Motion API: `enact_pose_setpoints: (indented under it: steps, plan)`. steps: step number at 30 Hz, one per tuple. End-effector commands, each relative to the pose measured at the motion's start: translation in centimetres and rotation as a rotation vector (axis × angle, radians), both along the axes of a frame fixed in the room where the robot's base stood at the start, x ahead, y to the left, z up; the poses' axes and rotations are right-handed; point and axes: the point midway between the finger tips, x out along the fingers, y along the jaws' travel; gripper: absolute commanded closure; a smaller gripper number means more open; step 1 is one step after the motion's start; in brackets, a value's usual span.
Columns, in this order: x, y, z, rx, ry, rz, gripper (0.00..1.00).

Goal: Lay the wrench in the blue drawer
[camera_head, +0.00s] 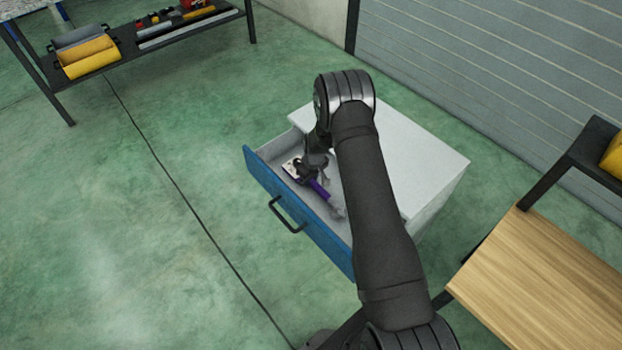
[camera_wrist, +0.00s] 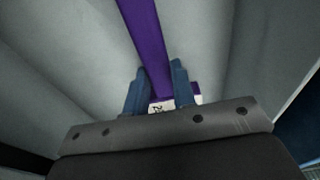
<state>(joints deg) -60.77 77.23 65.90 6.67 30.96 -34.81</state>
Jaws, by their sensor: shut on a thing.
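The blue drawer (camera_head: 318,239) is pulled open from a grey-white cabinet, with its black handle facing the lower left. The wrench (camera_head: 320,189) has a purple handle and a grey end, and shows inside the outline of the open drawer. My gripper (camera_head: 306,172) is over the drawer, shut on the wrench. In the wrist view the purple wrench handle (camera_wrist: 148,35) runs up between the two fingers of my gripper (camera_wrist: 160,88), with a pale grey surface behind it. I cannot tell whether the wrench touches the drawer floor. My arm hides the right part of the drawer.
The cabinet top (camera_head: 415,150) is bare where it shows. A wooden-topped bench (camera_head: 545,275) stands at the lower right. A dark shelf with yellow bins (camera_head: 88,57) and tools stands at the upper left. The green floor left of the drawer is clear.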

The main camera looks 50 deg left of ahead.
Motion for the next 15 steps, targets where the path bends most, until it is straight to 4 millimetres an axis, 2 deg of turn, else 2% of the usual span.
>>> enact_pose_setpoints:
  steps: [2,3,6,15]
  plan:
    - [0.05,0.05,0.04,0.002,-0.001,0.0,1.0]
    - [0.01,-0.03,-0.05,0.0,-0.001,0.0,0.75]
    - [0.01,-0.03,-0.03,0.001,-0.001,0.0,0.55]
    - [0.02,-0.01,0.09,0.001,-0.001,0.0,0.55]
